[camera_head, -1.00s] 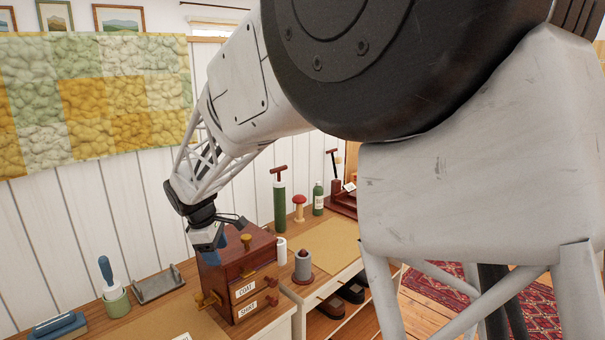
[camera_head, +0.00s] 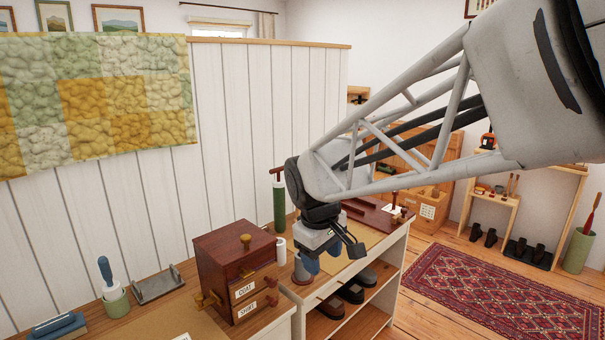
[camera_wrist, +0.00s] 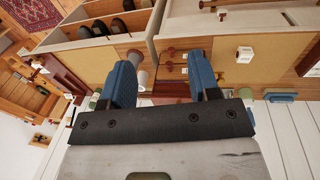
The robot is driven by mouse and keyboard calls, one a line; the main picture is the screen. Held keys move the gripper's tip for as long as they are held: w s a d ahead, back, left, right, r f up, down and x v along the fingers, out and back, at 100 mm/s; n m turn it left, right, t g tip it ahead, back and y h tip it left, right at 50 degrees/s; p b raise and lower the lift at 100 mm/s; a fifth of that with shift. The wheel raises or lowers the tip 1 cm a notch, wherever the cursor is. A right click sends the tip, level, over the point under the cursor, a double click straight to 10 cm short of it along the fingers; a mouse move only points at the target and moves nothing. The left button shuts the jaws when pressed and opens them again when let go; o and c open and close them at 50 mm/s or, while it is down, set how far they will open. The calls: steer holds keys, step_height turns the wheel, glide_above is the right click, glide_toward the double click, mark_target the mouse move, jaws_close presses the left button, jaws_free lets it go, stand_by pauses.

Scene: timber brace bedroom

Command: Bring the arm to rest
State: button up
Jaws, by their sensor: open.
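My gripper (camera_head: 322,258) hangs from my arm above the right-hand bench, to the right of the wooden drawer box (camera_head: 222,247). Its blue fingers point down. In the wrist view my gripper (camera_wrist: 163,75) shows two blue fingers spread apart, with nothing held between them. The drawer box has a knob on top and drawers labelled COAT and SHIRT. A grey cylinder (camera_head: 302,272) stands partly hidden behind the fingers; I cannot tell how far apart they are.
A green pump-like cylinder (camera_head: 279,205) stands behind my gripper. A brush in a green pot (camera_head: 116,303) and a grey metal tray (camera_head: 158,285) sit at the left. Shoes (camera_head: 350,292) lie on the shelf below. Open floor with a red rug (camera_head: 490,295) is at the right.

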steer(key=s+d+f+m, duration=0.1)
steer(key=s+d+m, duration=0.3)
steer(key=s+d, duration=0.3)
steer(key=s+d+f+m+t+y, duration=0.1)
steer(key=s+d+m, duration=0.4)
steer(key=s, duration=0.9)
steer(key=d, duration=0.2)
steer(key=shift+s+d+f, duration=0.25)
steer(key=shift+d+f, duration=0.05)
steer(key=shift+f, duration=0.1)
stand_by(1.0)
